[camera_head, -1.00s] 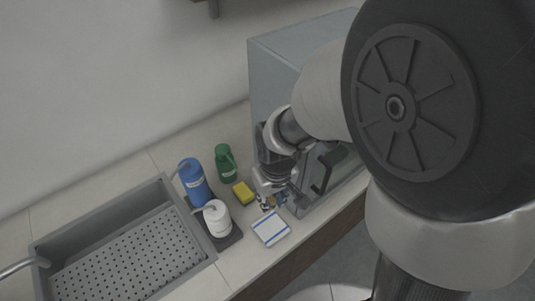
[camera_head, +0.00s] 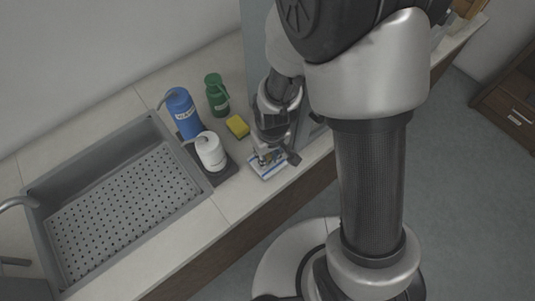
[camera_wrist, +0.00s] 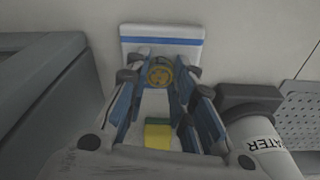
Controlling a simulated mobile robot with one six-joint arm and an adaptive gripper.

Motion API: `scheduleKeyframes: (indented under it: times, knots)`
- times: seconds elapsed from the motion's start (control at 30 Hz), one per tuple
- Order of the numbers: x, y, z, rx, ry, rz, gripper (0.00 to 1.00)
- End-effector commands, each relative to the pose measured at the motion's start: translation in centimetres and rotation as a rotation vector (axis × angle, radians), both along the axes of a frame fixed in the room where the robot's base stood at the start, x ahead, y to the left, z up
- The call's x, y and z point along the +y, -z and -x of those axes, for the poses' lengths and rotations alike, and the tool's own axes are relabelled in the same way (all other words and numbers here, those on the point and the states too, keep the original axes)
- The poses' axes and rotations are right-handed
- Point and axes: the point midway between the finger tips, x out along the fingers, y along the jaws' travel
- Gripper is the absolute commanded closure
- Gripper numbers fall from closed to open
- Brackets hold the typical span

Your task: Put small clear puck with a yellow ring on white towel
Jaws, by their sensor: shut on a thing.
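The small clear puck with a yellow ring (camera_wrist: 160,73) is between the fingertips of my gripper (camera_wrist: 160,76) in the wrist view. My gripper is shut on it. The white towel (camera_wrist: 160,32), folded flat with blue stripes, lies beyond the fingertips there. In the head view my gripper (camera_head: 264,158) is over the towel (camera_head: 279,170) and hides part of it. I cannot make out the puck clearly there, nor tell whether it touches the towel.
A yellow sponge (camera_head: 237,126) lies left of my gripper. A green bottle (camera_head: 216,96) stands behind. A sink (camera_head: 88,155) is at left. The counter's front edge is close to the towel.

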Motion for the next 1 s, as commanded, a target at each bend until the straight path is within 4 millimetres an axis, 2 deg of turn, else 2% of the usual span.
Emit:
scheduleKeyframes:
  times: [0.23,0.27,0.57,0.87,1.0]
  knots:
    - [0.0,0.3,0.0,-0.001,0.0,0.0,0.96]
    - [0.0,0.3,0.0,-0.001,0.0,0.0,0.77]
    - [0.0,0.2,0.0,0.0,0.0,0.0,0.57]
    - [0.0,0.2,0.0,-0.001,0.0,0.0,0.57]
    - [0.0,-0.8,0.0,-0.003,-0.001,-0.001,0.57]
